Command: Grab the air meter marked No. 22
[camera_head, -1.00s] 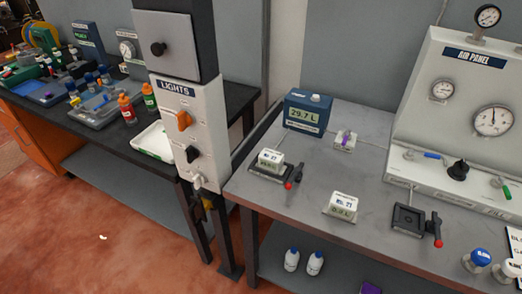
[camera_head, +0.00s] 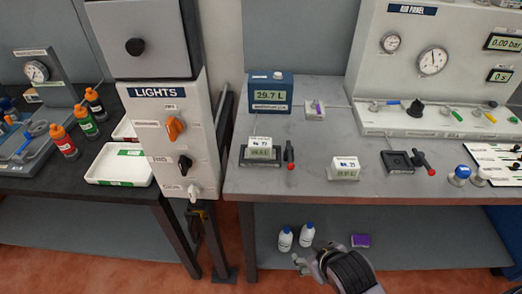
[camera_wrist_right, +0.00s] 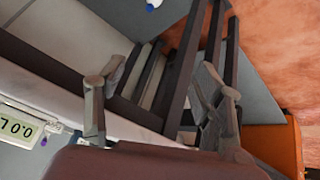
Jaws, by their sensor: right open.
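Two small white meters with displays are on the grey bench. One meter (camera_head: 261,145) sits in a dark cradle at the left of the bench. The other meter (camera_head: 345,167) stands on the bare bench near the front edge. Their number labels are too small to read surely. My right gripper (camera_head: 300,264) is open, low in front of the bench and below its top, apart from both meters. In the right wrist view its two fingers (camera_wrist_right: 160,100) are spread with nothing held between them. My left gripper is not in view.
A blue display box (camera_head: 270,92) stands at the back left. An empty dark cradle (camera_head: 398,162) with a red-tipped lever is at the right, before the air panel (camera_head: 455,65). A lights column (camera_head: 165,140) stands left of the bench. Bottles (camera_head: 285,240) stand on the lower shelf.

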